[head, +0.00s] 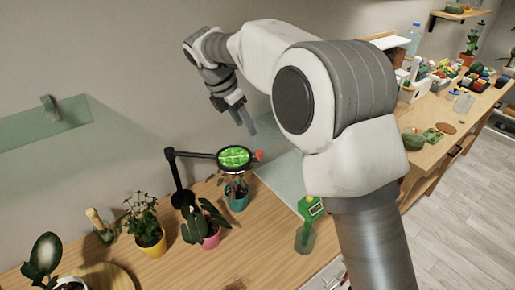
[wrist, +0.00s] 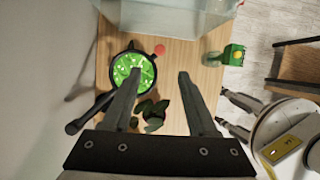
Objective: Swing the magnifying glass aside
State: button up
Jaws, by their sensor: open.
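The magnifying glass (head: 234,158) is a round black-rimmed lens on a black jointed stand (head: 174,172), with a red knob (head: 258,155) on its right side. It hangs over a plant in a teal pot (head: 236,200), and green leaves show through the lens. My gripper (head: 245,120) is above and beyond the lens in the head view, jaws apart and empty. In the wrist view the lens (wrist: 131,69) lies by the left finger, which overlaps its rim. The red knob (wrist: 160,50) shows between the lines of the open fingers (wrist: 158,78), apart from both.
A green-labelled bottle (head: 306,232) stands at the bench's front edge. A translucent pane or tank (head: 283,180) is right of the lens. The wall (head: 120,120) is close behind.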

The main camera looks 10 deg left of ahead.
aim_at(259, 152)
jog(key=x, duration=1.1)
jog(key=shift+w+d+f+p, duration=0.15)
jog(key=shift+f+p, duration=0.2)
jog(key=shift+p, duration=0.05)
jog(key=shift+c, duration=0.3)
grip_shut()
jog(key=shift+r, duration=0.1)
dwell(0.4)
